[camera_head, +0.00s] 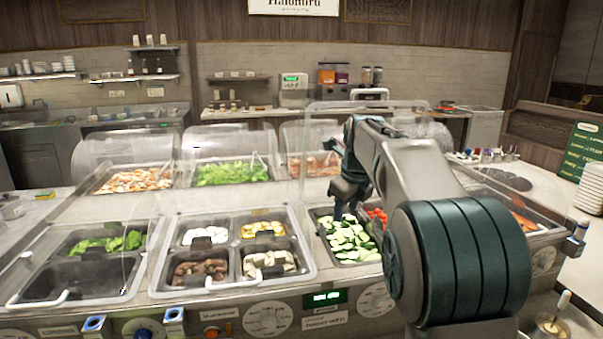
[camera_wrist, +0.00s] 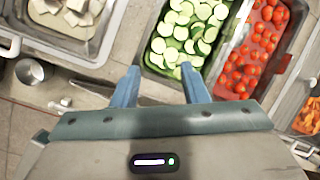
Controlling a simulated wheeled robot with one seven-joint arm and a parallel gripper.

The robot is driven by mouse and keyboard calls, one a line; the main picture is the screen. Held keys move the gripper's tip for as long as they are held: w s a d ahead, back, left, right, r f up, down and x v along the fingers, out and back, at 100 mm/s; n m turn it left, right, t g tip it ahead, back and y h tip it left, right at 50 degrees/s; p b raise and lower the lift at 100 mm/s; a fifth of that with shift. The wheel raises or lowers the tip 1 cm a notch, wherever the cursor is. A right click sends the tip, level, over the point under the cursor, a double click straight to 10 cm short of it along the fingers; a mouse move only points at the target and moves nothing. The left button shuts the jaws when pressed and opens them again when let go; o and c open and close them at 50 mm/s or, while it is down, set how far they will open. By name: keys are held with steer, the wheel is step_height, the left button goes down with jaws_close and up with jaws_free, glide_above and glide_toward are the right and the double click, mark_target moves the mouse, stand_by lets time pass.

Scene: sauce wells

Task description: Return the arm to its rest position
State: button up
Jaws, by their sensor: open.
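My gripper (camera_head: 345,206) hangs over the cucumber well at the end of my raised arm, which fills the right middle of the head view. In the wrist view my gripper (camera_wrist: 158,78) shows two blue fingers spread apart with nothing between them. The sliced cucumbers (camera_wrist: 186,35) lie in a dark well just beyond the fingertips. The cucumbers also show in the head view (camera_head: 350,240), below the gripper. I cannot tell the exact height of the fingertips above them.
Red tomatoes (camera_wrist: 262,40) fill the adjoining well. A four-part tray (camera_head: 309,272) stands left of the cucumbers, and a tray with greens (camera_head: 105,243) is farther left. Clear covered bins (camera_head: 228,140) line the back. A metal cup (camera_wrist: 30,71) and white crumbs sit near the gripper.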

steer(key=s+d+f+n, duration=0.1)
steer(key=s+f+n, duration=0.3)
steer(key=s+n, duration=0.5)
steer(key=s+d+f+n+g, duration=0.1)
steer(key=s+f+n, duration=0.4)
steer(key=s+n, duration=0.4)
steer(key=s+d+f+n, duration=0.1)
steer(key=s+f+n, duration=0.3)
steer(key=s+n, duration=0.5)
steer(key=s, duration=0.7)
steer(key=shift+s+d+f+n+h, duration=0.2)
steer(key=shift+s+n+h, duration=0.05)
steer(key=shift+n+h, duration=0.05)
